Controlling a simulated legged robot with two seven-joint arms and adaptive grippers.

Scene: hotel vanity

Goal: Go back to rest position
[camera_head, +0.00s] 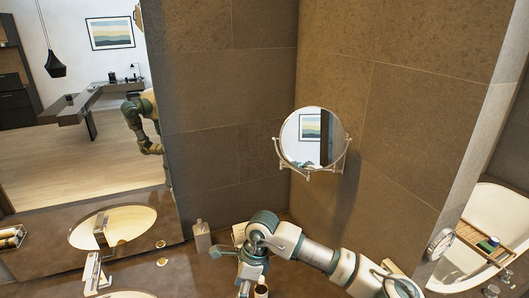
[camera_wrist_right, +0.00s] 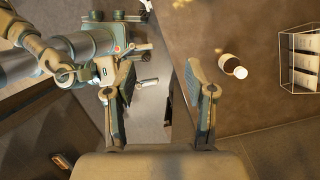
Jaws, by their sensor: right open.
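My right arm comes in from the lower right in the head view and bends down over the counter. Its hand is low in the picture, and the fingertips are hard to make out there. In the right wrist view my right gripper (camera_wrist_right: 162,85) has its two fingers spread wide, with nothing between them. My left gripper does not show in the head view. Arm parts show at the upper left of the wrist view and in the wall mirror (camera_head: 80,150); they look like my reflection.
A pale bottle (camera_head: 202,238) stands on the counter left of my right arm. A small bottle (camera_wrist_right: 234,67) and a rack (camera_wrist_right: 303,62) lie right of the gripper in the wrist view. A round mirror (camera_head: 301,138) juts from the wall above the arm. A basin (camera_head: 127,294) is at lower left.

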